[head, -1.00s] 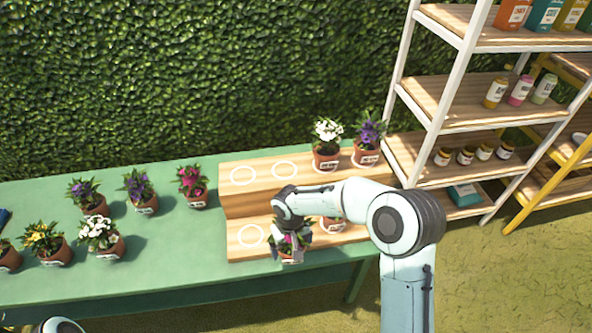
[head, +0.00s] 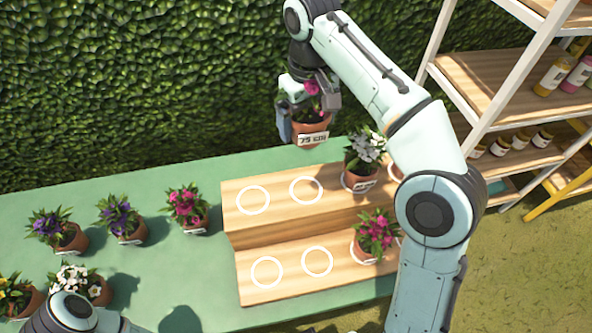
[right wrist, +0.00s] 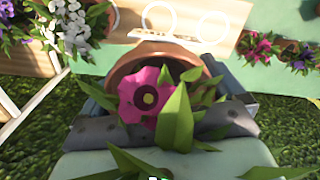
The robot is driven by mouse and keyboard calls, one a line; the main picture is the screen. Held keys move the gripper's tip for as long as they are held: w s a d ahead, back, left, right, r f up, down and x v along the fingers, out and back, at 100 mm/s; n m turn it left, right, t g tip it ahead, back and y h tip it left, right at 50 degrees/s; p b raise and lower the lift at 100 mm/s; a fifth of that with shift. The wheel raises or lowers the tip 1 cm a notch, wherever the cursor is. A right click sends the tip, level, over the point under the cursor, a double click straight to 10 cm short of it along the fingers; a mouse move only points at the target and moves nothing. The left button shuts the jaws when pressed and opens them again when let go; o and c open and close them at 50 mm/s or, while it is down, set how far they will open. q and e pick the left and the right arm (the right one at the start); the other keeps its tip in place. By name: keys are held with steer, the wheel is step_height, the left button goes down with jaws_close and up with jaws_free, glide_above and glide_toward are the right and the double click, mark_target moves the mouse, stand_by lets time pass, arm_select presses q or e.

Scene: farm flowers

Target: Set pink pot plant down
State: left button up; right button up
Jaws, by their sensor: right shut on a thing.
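My right gripper (head: 307,108) is shut on a potted pink plant (head: 311,127), a terracotta pot with a white label. It is held in the air at the back of the table, above and behind the upper step of the wooden stand (head: 232,225). In the right wrist view, the pink flower (right wrist: 148,97) and pot rim (right wrist: 125,65) show between the fingers. The upper step has two empty white circles, a left one (head: 253,200) and a right one (head: 306,190). The lower step also has two empty circles. My left gripper is out of view.
A white-flowered plant (head: 362,165) stands on the upper step and another pink plant (head: 375,238) on the lower. My right arm hides the stand's right end. Several potted plants stand on the green table (head: 170,265) at left. A shelf (head: 490,85) is at right; a hedge is behind.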

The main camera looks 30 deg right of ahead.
arm_select(q)
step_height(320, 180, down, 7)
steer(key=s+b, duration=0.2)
steer(key=b, duration=0.4)
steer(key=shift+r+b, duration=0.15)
steer(key=shift+b, duration=0.15)
arm_select(e)
steer(key=shift+s+f, duration=0.15)
steer(key=shift+f, duration=4.7)
steer(key=shift+s+f, duration=0.15)
steer(key=shift+f, duration=4.7)
steer(key=shift+f, duration=0.15)
steer(key=o, duration=1)
steer(key=shift+f, duration=0.1)
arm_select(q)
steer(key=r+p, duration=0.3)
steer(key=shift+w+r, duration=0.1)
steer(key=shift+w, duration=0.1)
arm_select(e)
step_height(320, 180, up, 12)
steer(key=shift+r, duration=0.2)
